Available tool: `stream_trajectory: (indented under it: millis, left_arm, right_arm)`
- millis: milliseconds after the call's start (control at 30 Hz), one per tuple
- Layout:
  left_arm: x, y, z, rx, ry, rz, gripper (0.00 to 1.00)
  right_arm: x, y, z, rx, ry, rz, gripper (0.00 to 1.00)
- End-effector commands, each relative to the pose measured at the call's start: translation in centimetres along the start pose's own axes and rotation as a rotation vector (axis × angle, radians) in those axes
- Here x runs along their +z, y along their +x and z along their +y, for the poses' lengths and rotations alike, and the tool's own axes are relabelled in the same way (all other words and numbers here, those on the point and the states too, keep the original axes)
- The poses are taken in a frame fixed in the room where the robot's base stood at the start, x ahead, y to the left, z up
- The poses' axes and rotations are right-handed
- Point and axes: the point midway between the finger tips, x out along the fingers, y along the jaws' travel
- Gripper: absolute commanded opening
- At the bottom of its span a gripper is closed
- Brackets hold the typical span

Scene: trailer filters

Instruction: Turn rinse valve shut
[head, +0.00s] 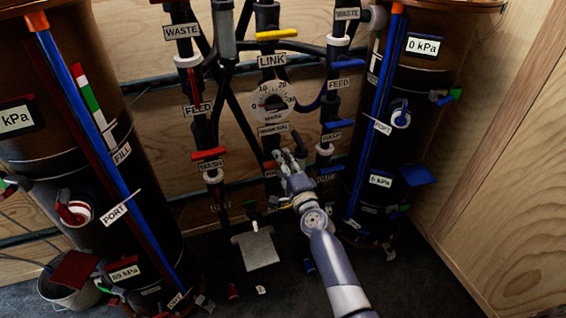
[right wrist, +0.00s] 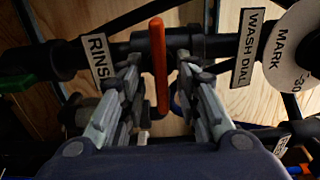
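The rinse valve's orange-red lever (right wrist: 159,65) stands upright in the right wrist view, across the dark pipe that runs sideways there. A partly hidden RINSE label (right wrist: 97,62) is left of it. My right gripper (right wrist: 158,85) is open, one finger on each side of the lever, with a visible gap on both sides. In the head view my right gripper (head: 289,158) reaches the middle pipe just below the round dial (head: 271,102); it hides most of the valve there. My left gripper is not in view.
A WASH DIAL label (right wrist: 248,48) is beside the valve. Other levers are close by: a red one (head: 208,153) at left, a blue one (head: 332,124) at right, a yellow one (head: 277,34) above. Tall dark tanks (head: 75,130) flank the pipes.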

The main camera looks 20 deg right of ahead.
Motion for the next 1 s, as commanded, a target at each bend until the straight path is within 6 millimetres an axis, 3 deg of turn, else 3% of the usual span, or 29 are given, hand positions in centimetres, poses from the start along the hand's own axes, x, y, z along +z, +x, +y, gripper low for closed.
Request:
stream_trajectory:
  millis: [333,700,1000]
  left_arm:
    - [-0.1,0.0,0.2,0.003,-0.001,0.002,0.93]
    - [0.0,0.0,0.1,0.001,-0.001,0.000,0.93]
    - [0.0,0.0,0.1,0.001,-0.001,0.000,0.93]
  right_arm:
    - [0.1,-1.2,0.0,-0.001,0.000,0.000,0.30]
    - [0.0,-8.2,0.1,0.002,-0.003,0.001,0.30]
    - [0.0,-11.6,0.0,0.000,-0.001,0.000,0.30]
